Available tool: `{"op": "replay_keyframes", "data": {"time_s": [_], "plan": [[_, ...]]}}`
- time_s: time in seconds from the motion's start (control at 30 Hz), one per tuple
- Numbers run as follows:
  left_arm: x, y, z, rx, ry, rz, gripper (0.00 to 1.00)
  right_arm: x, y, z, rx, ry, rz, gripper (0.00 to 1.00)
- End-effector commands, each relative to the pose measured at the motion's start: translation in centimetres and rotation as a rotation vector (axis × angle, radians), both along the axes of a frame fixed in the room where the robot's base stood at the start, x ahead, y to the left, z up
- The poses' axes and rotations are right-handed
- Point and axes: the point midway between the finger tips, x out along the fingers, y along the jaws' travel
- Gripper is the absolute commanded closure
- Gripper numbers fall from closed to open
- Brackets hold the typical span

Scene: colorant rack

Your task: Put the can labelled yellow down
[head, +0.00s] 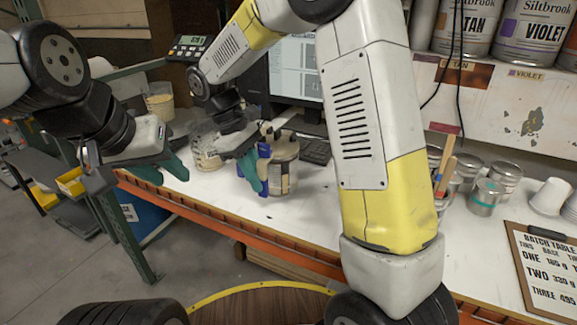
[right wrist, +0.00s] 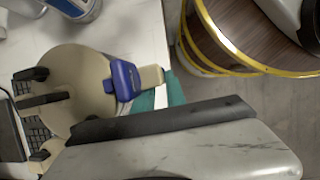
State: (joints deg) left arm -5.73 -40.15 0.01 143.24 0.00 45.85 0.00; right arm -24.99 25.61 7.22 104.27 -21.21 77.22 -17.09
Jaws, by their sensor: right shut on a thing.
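A can (head: 284,168) with a pale label stands upright at the white counter's front edge in the head view. I cannot read its label or tell whether its base touches the counter. My right gripper (head: 256,178) has teal fingers and is shut on the can's blue handle (head: 264,152) at its left side. In the right wrist view the can's round beige top (right wrist: 85,75) and the blue handle (right wrist: 124,82) show beside a teal finger. My left gripper (head: 163,172) is open and empty, to the left by the counter's edge.
A clear container (head: 207,155) stands just left of the can. A keyboard (head: 313,150) and monitor lie behind. Several metal tins (head: 485,197), white cups (head: 549,197) and a clipboard (head: 545,265) are at right. Some bare counter lies in front of the keyboard.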

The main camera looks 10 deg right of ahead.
Motion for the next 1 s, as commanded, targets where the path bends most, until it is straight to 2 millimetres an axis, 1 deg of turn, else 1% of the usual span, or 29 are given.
{"op": "replay_keyframes", "data": {"time_s": [0.03,0.3,0.4,0.5,0.67,0.73,0.9,1.0], "plan": [[0.0,0.0,0.0,0.0,0.0,0.0,0.66,0.7,-1.1,0.0,-0.001,-0.003,-0.005,1.0],[0.0,0.0,0.0,0.0,0.001,0.0,0.66,4.1,-6.5,-0.6,-0.001,-0.004,-0.006,1.0],[0.0,0.0,0.0,0.0,0.001,0.0,0.66,5.0,-8.0,-0.8,-0.001,-0.003,-0.004,1.0],[0.0,0.0,0.0,0.0,0.001,0.0,0.66,5.7,-9.0,-0.9,-0.001,-0.003,-0.002,1.0],[0.0,0.0,0.0,0.0,0.001,0.0,0.66,6.0,-9.6,-1.1,-0.002,-0.003,0.0,1.0],[0.0,0.0,0.0,0.0,0.001,0.0,0.66,6.0,-9.6,-1.5,-0.002,-0.001,0.001,1.0],[0.0,0.0,0.0,0.0,0.001,0.0,0.66,5.9,-9.6,-3.7,-0.001,0.0,0.0,1.0],[0.0,0.0,0.0,0.0,0.001,0.0,0.66,6.0,-9.6,-4.4,-0.001,-0.002,0.001,1.0]]}}
